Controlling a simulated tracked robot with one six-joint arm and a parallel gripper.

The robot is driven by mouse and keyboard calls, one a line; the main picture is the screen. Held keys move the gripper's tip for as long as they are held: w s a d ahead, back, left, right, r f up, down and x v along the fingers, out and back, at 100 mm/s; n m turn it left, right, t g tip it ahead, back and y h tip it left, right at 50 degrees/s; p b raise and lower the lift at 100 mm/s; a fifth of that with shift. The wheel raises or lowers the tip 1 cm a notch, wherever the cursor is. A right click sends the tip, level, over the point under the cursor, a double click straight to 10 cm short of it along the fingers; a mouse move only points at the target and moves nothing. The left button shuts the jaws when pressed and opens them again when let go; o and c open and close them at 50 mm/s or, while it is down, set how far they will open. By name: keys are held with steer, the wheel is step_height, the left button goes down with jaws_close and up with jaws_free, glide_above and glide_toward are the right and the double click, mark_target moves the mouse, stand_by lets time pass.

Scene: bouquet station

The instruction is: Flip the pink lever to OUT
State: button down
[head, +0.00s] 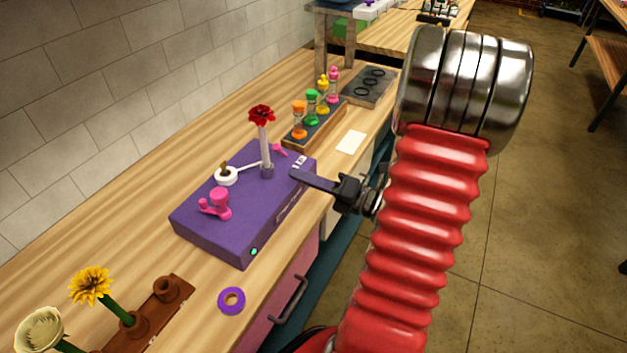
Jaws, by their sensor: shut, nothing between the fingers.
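A purple box (240,222) sits on the wooden counter, with small white labels on its top near the right corner and lettering on its front side. A small pink lever (280,150) shows at its back edge, behind a red flower (261,115) standing in a holder on the box. A larger pink part with a knob and side arm (217,204) stands at the front left of the top. I cannot read which way the lever is set. My gripper (293,174) is shut and empty, its dark fingers pointing left over the box's right edge; contact cannot be told.
A white spool (226,175) sits on the box. A rack with several coloured bottles (314,122) stands behind it, beside a white card (352,142). A purple ring (231,300) and a brown flower holder (150,318) are in front. A tiled wall is at the left.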

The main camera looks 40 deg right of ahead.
mark_target(281, 151)
steer(key=w, duration=0.2)
steer(key=w+r, duration=0.1)
steer(key=w, duration=0.1)
steer(key=shift+w+d, duration=0.1)
steer(key=shift+w, duration=0.25)
steer(key=shift+w+d+r, duration=0.15)
steer(key=shift+w+d, duration=0.1)
steer(key=shift+w, duration=0.25)
steer(key=shift+d, duration=0.15)
